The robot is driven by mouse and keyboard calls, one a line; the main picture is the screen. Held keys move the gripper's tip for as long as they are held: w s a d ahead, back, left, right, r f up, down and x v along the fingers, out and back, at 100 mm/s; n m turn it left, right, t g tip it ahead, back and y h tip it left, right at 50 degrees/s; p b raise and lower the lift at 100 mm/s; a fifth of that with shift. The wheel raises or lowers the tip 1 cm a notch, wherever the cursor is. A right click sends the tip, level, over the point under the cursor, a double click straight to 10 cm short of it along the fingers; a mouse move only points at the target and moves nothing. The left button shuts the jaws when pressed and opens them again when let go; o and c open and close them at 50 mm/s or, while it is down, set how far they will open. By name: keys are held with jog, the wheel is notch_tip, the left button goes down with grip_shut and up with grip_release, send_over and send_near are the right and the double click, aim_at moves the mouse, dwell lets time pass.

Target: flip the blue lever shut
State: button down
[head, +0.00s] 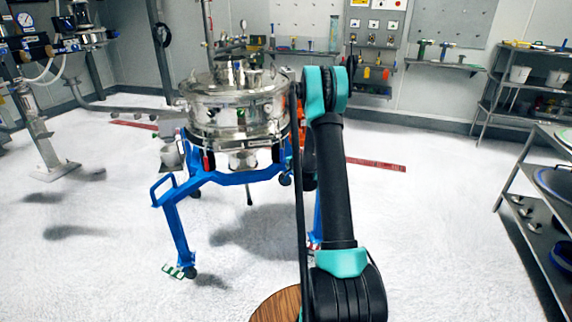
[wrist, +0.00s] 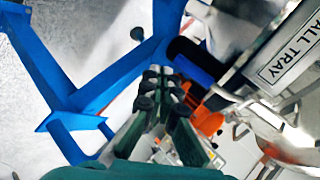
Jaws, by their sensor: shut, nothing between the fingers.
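A round steel sifter (head: 235,105) stands on a blue wheeled frame (head: 228,176) left of my arm in the head view. In the wrist view, a bar with a dark left end and a bright blue part (wrist: 197,62) lies just beyond and right of my fingertips; it looks like the blue lever, but I cannot tell how far it is turned. My gripper (wrist: 161,82) is shut and empty, close to this bar; I cannot tell whether they touch. In the head view my gripper is hidden behind my own arm.
Blue frame beams (wrist: 95,95) run left of my fingers in the wrist view. A steel shelf rack (head: 535,215) stands at the right; floor between is clear.

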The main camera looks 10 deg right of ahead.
jog(key=s, duration=0.7)
jog(key=shift+d+r, duration=0.2)
jog(key=shift+d, duration=0.25)
jog(key=s+a+r+n+g, duration=0.25)
jog(key=s+a+r, duration=0.2)
jog(key=s, duration=0.45)
jog(key=s+a+r+n+g, duration=0.1)
jog(key=s+a+r+n, duration=0.3)
jog(key=s, duration=0.4)
jog(key=s+n+g, duration=0.3)
jog(key=s+n, duration=0.4)
jog(key=s, duration=2)
jog(key=shift+a, duration=0.45)
jog(key=c, duration=2.3)
grip_release()
jog(key=shift+n+g, duration=0.25)
